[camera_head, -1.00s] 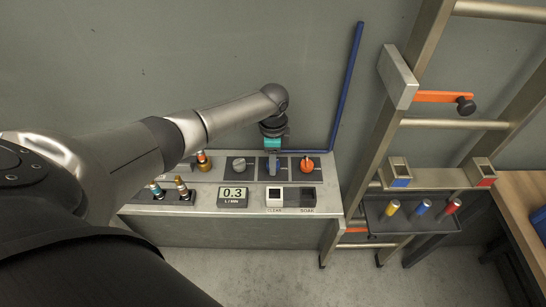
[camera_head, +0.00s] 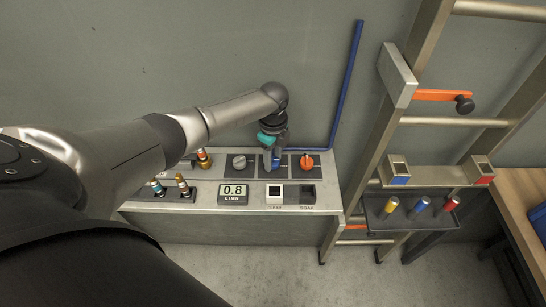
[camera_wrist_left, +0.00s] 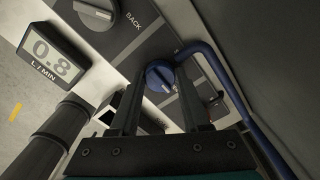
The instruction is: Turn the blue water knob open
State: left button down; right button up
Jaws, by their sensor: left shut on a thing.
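The blue water knob (camera_head: 276,163) sits on a dark plate on the grey bench, between a grey knob and an orange knob. In the left wrist view the blue knob (camera_wrist_left: 159,76) lies between the two fingers, with a pale line across its face. My left gripper (camera_head: 271,160) reaches down from above and is shut on the blue knob. It partly hides the knob in the head view. The flow display (camera_head: 233,193) reads 0.8 L/MIN, and it also shows in the left wrist view (camera_wrist_left: 52,55). My right gripper is not in view.
The grey knob (camera_head: 239,161) and orange knob (camera_head: 307,161) stand close on either side. Clear and soap windows (camera_head: 290,194) lie in front. A blue pipe (camera_head: 347,85) runs up the wall. A metal rack (camera_head: 400,120) stands at right.

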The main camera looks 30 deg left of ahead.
aim_at(273, 159)
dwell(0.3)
pick_arm(q)
jog(key=shift+c, duration=1.9)
grip_release()
notch_tip(273, 159, up, 15)
jog(key=p, duration=0.1)
jog(key=shift+r, duration=0.15)
